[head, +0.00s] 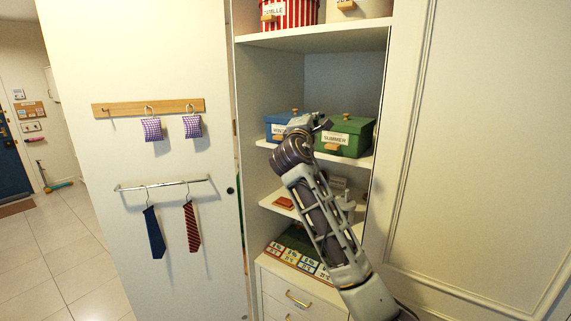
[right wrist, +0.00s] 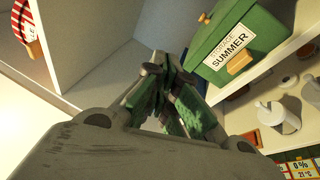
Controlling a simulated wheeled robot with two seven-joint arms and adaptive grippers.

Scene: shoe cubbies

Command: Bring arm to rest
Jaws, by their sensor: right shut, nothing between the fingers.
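My right arm reaches up from the bottom right in the head view. My right gripper (head: 308,122) is in front of the shelf that holds a blue box and a green box. It is shut and empty. In the right wrist view the gripper (right wrist: 178,100) shows its fingers together, close to the green box labelled SUMMER (right wrist: 240,45). The same green box (head: 352,136) stands on the shelf just right of the gripper in the head view. I cannot tell whether they touch. My left gripper is not in view.
The blue box (head: 275,124) is partly hidden by my gripper. An open cabinet door (head: 80,60) at left carries hooks with purple sachets and a rail with two ties (head: 153,232). A red-striped box (head: 300,13) is on the upper shelf. Drawers (head: 285,290) are below.

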